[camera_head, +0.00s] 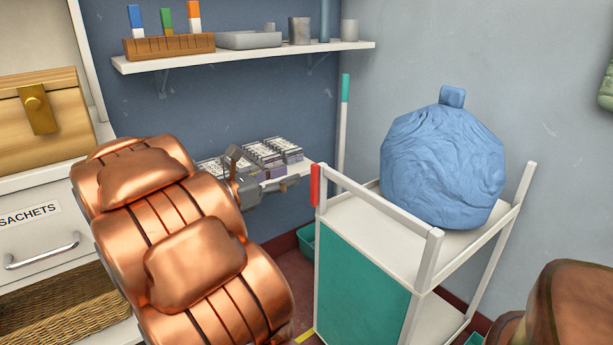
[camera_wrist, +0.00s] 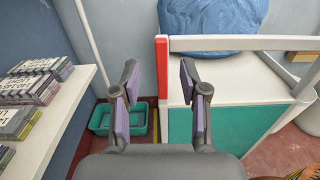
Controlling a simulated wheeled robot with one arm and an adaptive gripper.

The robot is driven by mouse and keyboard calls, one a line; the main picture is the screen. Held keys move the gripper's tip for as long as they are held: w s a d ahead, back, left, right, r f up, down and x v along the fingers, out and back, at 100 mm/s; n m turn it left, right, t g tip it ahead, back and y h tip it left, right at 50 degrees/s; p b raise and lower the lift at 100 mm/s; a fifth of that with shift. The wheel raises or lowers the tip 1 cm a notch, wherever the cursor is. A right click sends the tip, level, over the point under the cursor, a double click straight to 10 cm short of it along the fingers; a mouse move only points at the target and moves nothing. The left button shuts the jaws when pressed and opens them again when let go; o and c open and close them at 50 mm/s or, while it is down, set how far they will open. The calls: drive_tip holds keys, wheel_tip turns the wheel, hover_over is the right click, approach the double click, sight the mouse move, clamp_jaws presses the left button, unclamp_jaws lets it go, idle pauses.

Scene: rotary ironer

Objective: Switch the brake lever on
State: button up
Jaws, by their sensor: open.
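A red upright bar (camera_head: 315,185), the part that looks most like the brake lever, stands at the near left corner of a white trolley (camera_head: 365,225). In the wrist view the red bar (camera_wrist: 162,88) appears upright between my fingertips, beyond them. My gripper (camera_head: 264,168) is open and empty, to the left of the bar in the head view. Its two purple-padded fingers (camera_wrist: 158,80) are spread in the wrist view, with no visible contact with the bar. My copper-coloured arm hides part of the gripper in the head view.
A blue bag (camera_head: 440,165) sits on the trolley top. A shelf with several boxes (camera_head: 265,158) lies behind my gripper; the boxes (camera_wrist: 28,92) are left in the wrist view. A white pole (camera_head: 343,135) stands behind. A green bin (camera_wrist: 118,122) is on the floor.

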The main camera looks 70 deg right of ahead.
sight(312, 167)
drive_tip(key=shift+b+x, duration=1.05)
drive_tip(key=shift+x, duration=2.2)
drive_tip(key=shift+a, duration=0.1)
clamp_jaws()
